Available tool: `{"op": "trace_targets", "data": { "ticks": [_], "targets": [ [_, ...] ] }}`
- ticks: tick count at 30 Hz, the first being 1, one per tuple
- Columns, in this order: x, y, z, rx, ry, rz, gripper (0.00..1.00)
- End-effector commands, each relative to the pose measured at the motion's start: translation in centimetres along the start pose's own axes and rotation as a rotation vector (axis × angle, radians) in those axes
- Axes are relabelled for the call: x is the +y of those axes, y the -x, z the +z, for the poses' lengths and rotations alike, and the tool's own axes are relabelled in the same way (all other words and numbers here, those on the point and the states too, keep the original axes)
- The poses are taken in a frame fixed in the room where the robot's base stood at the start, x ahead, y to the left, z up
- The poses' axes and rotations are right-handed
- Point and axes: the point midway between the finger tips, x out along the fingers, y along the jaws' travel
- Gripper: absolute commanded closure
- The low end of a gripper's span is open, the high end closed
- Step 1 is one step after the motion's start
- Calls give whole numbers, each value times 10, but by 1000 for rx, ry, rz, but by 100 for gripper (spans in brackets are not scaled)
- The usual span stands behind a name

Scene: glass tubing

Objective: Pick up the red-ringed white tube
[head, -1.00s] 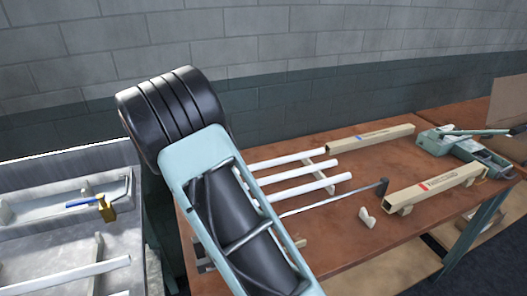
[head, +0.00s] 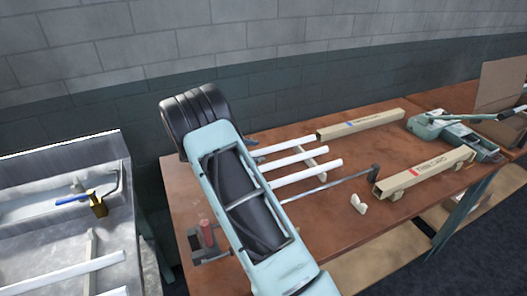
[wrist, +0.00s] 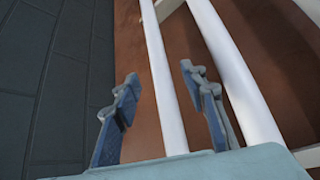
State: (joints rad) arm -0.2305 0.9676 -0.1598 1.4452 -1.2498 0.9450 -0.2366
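Several white tubes lie side by side on the brown table; the far tube (head: 285,144), the middle tube (head: 300,158) and the near tube (head: 307,173) show in the head view. I see no red ring on any of them, so I cannot tell which is the ringed one. Their left ends are hidden behind my arm. In the wrist view my gripper (wrist: 160,78) is open, with one white tube (wrist: 163,75) running between the fingers in the picture. I cannot tell its depth between them. A second white tube (wrist: 235,75) passes right of the fingers.
A wooden rack (head: 318,158) supports the tubes. Long labelled boxes (head: 425,172) and a teal tool (head: 455,135) stand to the right. A grey bench (head: 60,245) is left.

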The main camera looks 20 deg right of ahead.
Motion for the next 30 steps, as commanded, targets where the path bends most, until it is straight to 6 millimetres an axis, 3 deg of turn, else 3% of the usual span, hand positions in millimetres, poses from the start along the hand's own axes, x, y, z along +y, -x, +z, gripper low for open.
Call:
{"op": "trace_targets", "data": {
  "ticks": [6,12,23,30],
  "targets": [
    [0,-30,2,-1,0,-1,61],
    [0,-31,1,1,0,0,61],
    [0,-31,1,1,0,0,99],
    [0,-30,1,0,0,0,100]
  ]
}}
